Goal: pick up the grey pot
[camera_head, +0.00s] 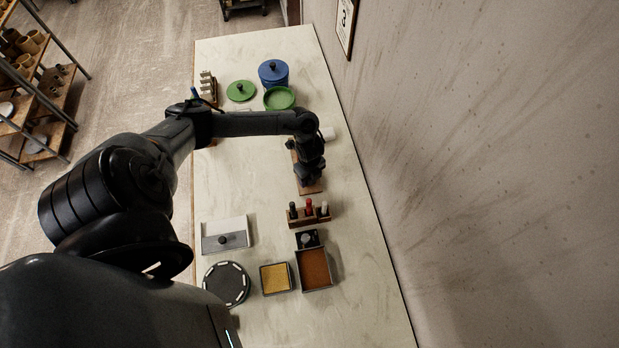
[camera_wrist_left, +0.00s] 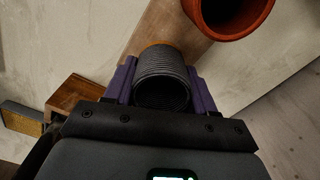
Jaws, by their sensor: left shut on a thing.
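The grey pot (camera_wrist_left: 162,72), a small ribbed cylinder, sits between the purple fingers of my left gripper in the left wrist view. My left gripper (camera_head: 309,178) is shut on it, one finger on each side. In the head view the gripper is over a wooden board (camera_head: 312,189) and the pot cannot be made out under the arm. The board (camera_wrist_left: 168,36) also shows behind the pot in the wrist view. I cannot tell whether the pot touches it. My right gripper is not in view.
An orange-red pot (camera_wrist_left: 232,14) stands close beyond the grey one. A wooden rack (camera_head: 308,216) with several upright tools is just in front of the board. A green pot (camera_head: 279,98), a blue lidded pot (camera_head: 273,73) and a green lid (camera_head: 241,91) are farther back. The right wall is close.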

